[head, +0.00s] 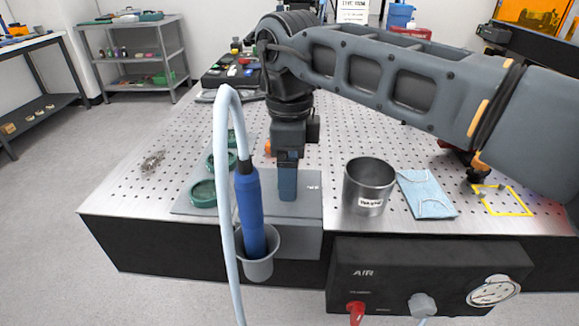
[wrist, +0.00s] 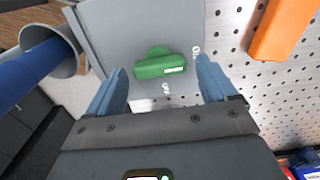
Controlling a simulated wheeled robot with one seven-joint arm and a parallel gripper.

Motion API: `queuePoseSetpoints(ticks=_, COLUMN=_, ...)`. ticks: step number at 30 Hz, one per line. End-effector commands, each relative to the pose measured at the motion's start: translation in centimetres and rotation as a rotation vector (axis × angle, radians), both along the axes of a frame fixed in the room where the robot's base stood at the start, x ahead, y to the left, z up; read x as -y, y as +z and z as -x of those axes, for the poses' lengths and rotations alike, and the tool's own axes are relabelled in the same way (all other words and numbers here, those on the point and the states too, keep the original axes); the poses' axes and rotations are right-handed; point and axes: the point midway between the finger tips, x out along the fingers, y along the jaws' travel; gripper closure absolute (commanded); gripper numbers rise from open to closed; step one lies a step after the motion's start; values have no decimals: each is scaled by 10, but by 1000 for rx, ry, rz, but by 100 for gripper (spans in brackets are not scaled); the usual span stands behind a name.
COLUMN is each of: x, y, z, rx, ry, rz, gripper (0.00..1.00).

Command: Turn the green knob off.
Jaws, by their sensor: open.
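The green knob (wrist: 160,66) is a bar-shaped handle on a grey plate (wrist: 120,30) in the wrist view. Its bar lies nearly level across the picture, with a pale mark at its right end. White lettering, seemingly ON, stands at the plate's right edge, and OFF just below the knob. My gripper (wrist: 161,70) is open, its blue fingers on either side of the knob with gaps on both sides. In the head view my gripper (head: 288,190) points down over the grey plate (head: 308,207) and hides the knob.
A blue-handled tool (head: 248,205) with a pale hose stands in a grey holder (head: 258,268) to the left. A metal cup (head: 369,186) and a blue cloth (head: 427,192) are to the right. Green rings (head: 203,194) lie left. An orange block (wrist: 282,28) shows in the wrist view.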

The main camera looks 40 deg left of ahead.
Motion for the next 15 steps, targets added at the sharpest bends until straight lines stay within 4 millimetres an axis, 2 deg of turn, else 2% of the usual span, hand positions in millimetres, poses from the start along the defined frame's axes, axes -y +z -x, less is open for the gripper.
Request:
queuePoseSetpoints(ticks=7, x=0, y=-1, z=0, rx=1, ry=0, rz=-1, gripper=15)
queuePoseSetpoints(ticks=15, x=0, y=-1, z=0, rx=1, ry=0, rz=-1, gripper=40)
